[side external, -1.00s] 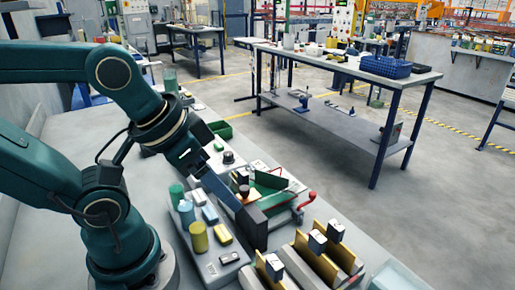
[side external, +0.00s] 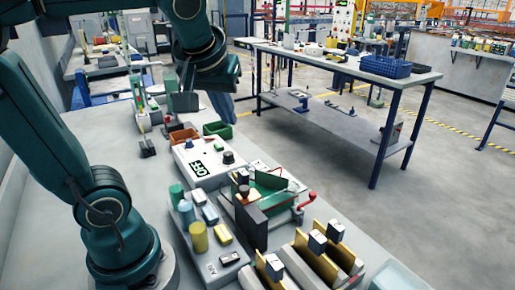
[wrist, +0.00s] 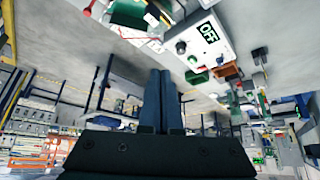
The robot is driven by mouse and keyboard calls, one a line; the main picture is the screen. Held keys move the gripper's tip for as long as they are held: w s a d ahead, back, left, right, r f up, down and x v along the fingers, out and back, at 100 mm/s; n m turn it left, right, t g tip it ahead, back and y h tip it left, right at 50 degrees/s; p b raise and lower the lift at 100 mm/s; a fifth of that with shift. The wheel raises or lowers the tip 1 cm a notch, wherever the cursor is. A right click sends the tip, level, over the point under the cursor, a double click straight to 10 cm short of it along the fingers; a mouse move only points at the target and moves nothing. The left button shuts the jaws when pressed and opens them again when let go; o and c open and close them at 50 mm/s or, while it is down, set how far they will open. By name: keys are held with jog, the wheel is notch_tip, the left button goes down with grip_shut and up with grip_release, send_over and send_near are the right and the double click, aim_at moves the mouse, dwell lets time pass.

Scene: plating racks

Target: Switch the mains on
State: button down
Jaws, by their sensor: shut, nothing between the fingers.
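A white mains box (side external: 212,176) stands on the bench in the side view, with a sign reading OFF (side external: 196,169) and a dark round knob (side external: 228,157) on its top. The box (wrist: 221,50) also shows at the upper right of the wrist view, with its OFF sign (wrist: 208,32) and knob (wrist: 181,47). My gripper (wrist: 160,72) is shut and empty, its blue-grey fingers together. In the side view my gripper (side external: 224,106) is raised beyond the box, apart from it, and partly hidden by my wrist.
Green (side external: 217,130) and brown (side external: 183,136) bins sit behind the box. A green fixture with a red-handled lever (side external: 306,198) lies nearer the camera. A tray of coloured cylinders and blocks (side external: 209,265) and gold racks (side external: 318,262) crowd the front.

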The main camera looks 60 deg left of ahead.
jog(key=w+a+n+g+y, duration=0.35)
jog(key=w+a+n, duration=0.35)
jog(key=a, duration=0.5)
jog(key=w+a+f+n+g+y, duration=0.1)
jog(key=a+f+g, duration=0.2)
jog(key=a+f, duration=0.2)
jog(key=shift+w+a+f+n, duration=0.15)
jog(key=shift+a+f+n, duration=0.2)
jog(key=shift+a, duration=0.8)
jog(key=shift+r, duration=0.1)
send_over(209, 138)
jog(key=f, duration=0.7)
jog(key=shift+w+d+f, duration=0.25)
jog(key=shift+d, duration=0.1)
jog(key=shift+s+d+f, duration=0.1)
jog(key=shift+f, duration=0.5)
jog(key=shift+s+d+f, duration=0.1)
jog(key=shift+f, duration=0.45)
jog(key=shift+s+f, duration=0.1)
jog(key=shift+f, duration=0.45)
